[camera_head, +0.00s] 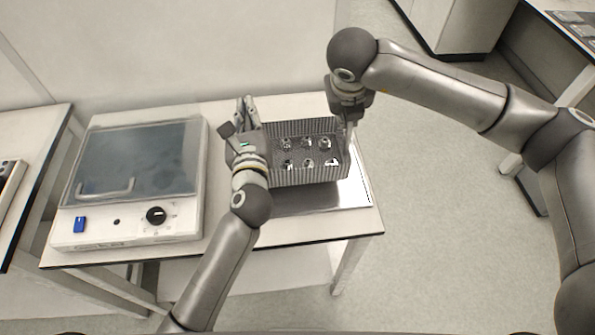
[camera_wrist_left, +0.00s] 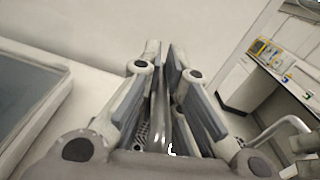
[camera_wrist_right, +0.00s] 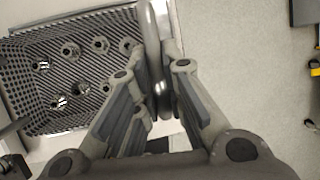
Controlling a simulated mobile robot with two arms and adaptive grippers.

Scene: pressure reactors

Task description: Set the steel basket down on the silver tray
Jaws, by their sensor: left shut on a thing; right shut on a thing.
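The steel basket (camera_head: 305,176) is a dark mesh box with several small shiny round parts inside. It is over the silver tray (camera_head: 352,192), whose bright surface shows along the right and front. I cannot tell whether the basket touches the tray. My left gripper (camera_head: 247,108) is at the basket's left end, shut on its left handle; in the left wrist view the fingers close on a shiny bar (camera_wrist_left: 160,110). My right gripper (camera_head: 349,122) is at the right end, shut on the right handle (camera_wrist_right: 153,45). The right wrist view shows the mesh and parts inside the basket (camera_wrist_right: 60,100).
A white device with a clear lid (camera_head: 137,165), a blue switch and a black knob stands left of the basket on the white table (camera_head: 265,238). The table's right edge is close to the tray. A wall is behind. Open floor (camera_head: 440,200) lies to the right.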

